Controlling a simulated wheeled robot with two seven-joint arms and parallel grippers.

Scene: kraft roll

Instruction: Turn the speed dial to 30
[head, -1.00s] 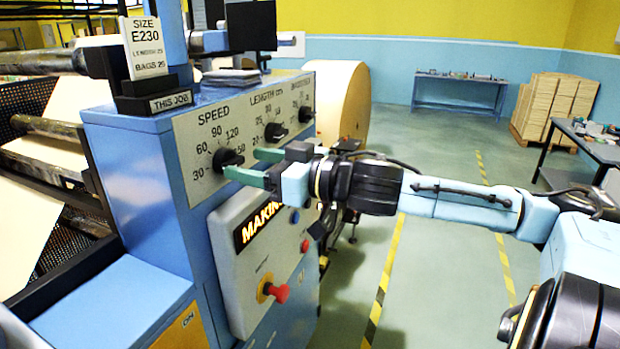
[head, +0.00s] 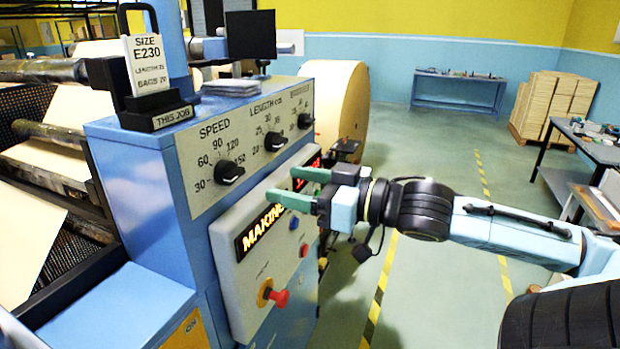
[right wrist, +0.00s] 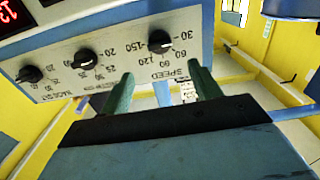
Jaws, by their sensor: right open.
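The speed dial (head: 229,172) is a black knob on the grey panel (head: 190,155), at the left of a row of three, with 30 to 150 printed around it. It also shows in the right wrist view (right wrist: 160,41), upside down. I cannot tell for sure which number its pointer meets. My right gripper (head: 281,184) has green fingers, open and empty, to the right of the speed dial and apart from it. In the right wrist view the fingertips (right wrist: 161,72) stand apart with the dial beyond them. My left gripper is not in view.
The length dial (head: 275,141) and a third dial (head: 305,121) sit farther along the panel. A job sign (head: 147,65) stands on top of the blue machine. Open floor lies to the right.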

